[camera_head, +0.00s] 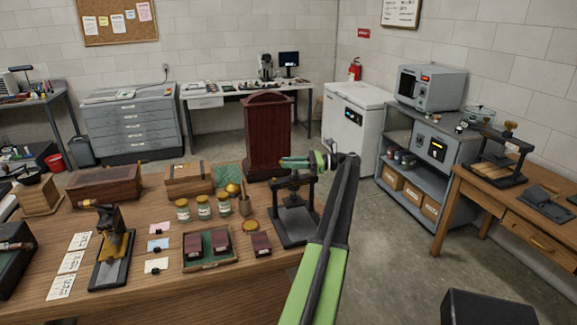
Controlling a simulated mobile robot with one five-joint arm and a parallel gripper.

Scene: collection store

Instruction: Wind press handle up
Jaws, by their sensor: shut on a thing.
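A black press (296,222) stands upright at the right end of the wooden desk, with a flat base plate and a frame of posts. My gripper (288,161) reaches in from the lower right and is at the top of this press. It is shut on the press handle, which is mostly hidden by the green jaws. How far the handle is turned cannot be told.
The wooden desk (150,275) also bears a tray of dark red boxes (212,262), glass jars (204,207) and a brass microscope-like stand (112,245). A tall red-brown cabinet (268,135) stands behind the press. A second press (500,155) is on the right table. Floor between the tables is clear.

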